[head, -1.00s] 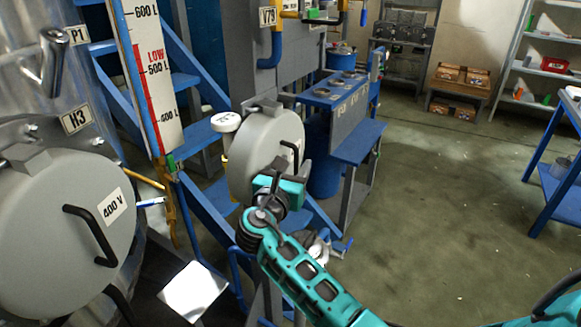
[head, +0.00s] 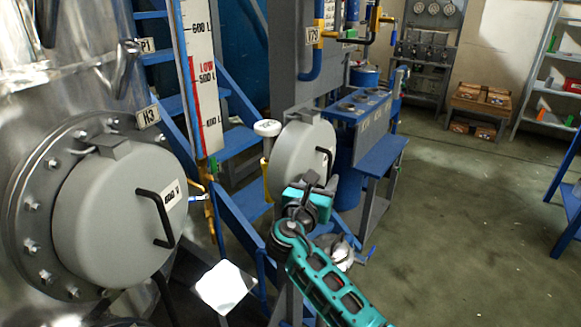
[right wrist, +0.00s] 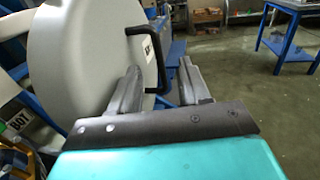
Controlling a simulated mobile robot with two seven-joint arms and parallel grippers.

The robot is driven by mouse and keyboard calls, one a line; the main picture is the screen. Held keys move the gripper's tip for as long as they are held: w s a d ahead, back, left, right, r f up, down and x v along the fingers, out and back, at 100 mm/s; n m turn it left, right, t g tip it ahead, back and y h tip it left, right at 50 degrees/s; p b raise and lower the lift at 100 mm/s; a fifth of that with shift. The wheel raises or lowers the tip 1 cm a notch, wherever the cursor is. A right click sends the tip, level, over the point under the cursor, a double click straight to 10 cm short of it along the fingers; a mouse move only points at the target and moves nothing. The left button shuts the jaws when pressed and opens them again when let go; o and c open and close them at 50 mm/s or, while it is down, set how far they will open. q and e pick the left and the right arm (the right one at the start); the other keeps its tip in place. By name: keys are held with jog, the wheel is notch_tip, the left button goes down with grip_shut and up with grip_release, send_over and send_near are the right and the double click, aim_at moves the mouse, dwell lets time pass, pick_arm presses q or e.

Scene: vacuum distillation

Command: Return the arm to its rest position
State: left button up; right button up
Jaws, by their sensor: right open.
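My right gripper (head: 318,184) is at the end of the teal arm, in front of the smaller grey round cover (head: 297,150) in the head view. In the right wrist view its two dark fingers (right wrist: 160,88) stand apart, with nothing between them that I can see held. My left gripper is not in view.
A large grey round hatch (head: 105,222) with a black handle is on the steel tank at left. A blue bench (head: 372,152) stands behind the smaller cover. A blue table (head: 570,200) is at far right. The floor (head: 460,200) between is clear.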

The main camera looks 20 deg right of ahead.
jog(key=s+a+f+m+y, duration=0.3)
jog(key=s+f+m+y, duration=0.15)
jog(key=f, duration=0.45)
jog(key=s+a+f+m+y, duration=0.3)
jog(key=s+f+m+y, duration=0.15)
jog(key=f, duration=0.45)
jog(key=s+a+f+m+y, duration=0.2)
jog(key=s+a+m+y, duration=0.1)
jog(key=s+m, duration=0.4)
jog(key=s+a+f+m+g+y, duration=0.1)
jog(key=s+a+f+m+y, duration=0.2)
jog(key=s+m, duration=0.5)
jog(key=shift+s+a, duration=0.55)
jog(key=shift+s, duration=0.45)
